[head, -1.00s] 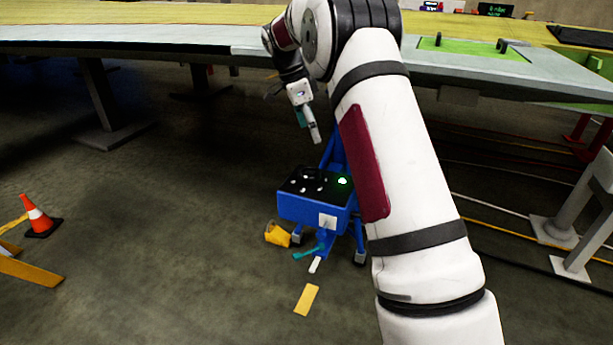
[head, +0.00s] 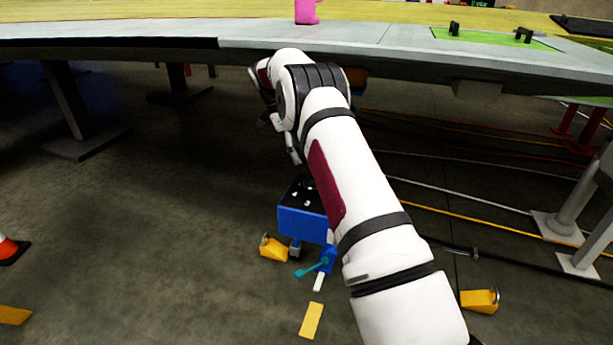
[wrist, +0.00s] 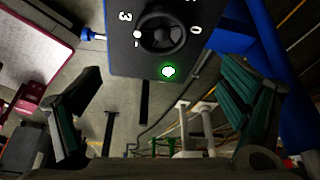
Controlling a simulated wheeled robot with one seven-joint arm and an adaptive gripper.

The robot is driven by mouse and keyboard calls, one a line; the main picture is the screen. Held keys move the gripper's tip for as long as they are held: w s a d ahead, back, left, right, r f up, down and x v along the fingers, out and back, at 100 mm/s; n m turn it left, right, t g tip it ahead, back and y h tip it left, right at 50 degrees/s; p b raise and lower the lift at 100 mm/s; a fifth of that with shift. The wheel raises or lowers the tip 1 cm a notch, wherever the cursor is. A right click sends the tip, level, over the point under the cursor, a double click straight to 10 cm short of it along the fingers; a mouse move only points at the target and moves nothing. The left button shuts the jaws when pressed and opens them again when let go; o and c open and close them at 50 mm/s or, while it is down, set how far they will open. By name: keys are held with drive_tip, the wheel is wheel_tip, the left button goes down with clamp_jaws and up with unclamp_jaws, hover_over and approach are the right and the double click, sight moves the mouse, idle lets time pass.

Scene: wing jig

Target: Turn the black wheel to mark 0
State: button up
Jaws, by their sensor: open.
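The black wheel (wrist: 162,36) sits on the black face of a control box (wrist: 118,62) in the wrist view. A white dot shows at the wheel's left edge, near the 3 and away from the 0 (wrist: 196,30) at the right. A green light (wrist: 168,71) glows beside the wheel. My gripper (wrist: 161,68) is open and empty, its fingers spread on either side below the wheel and apart from it. In the head view the box is the blue cart (head: 300,222) with the black top; my arm covers its right part, and the wheel cannot be made out.
A long wing panel (head: 350,45) spans above the cart and my arm, with a pink object (head: 305,12) on it. Yellow chocks (head: 274,247) lie near the cart. An orange cone (head: 10,249) stands at left.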

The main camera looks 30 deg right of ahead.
drive_tip(key=b+x, duration=0.3)
drive_tip(key=x, duration=0.9)
drive_tip(key=shift+w, duration=0.2)
drive_tip(key=shift+c, duration=0.2)
drive_tip(key=c, duration=1.1)
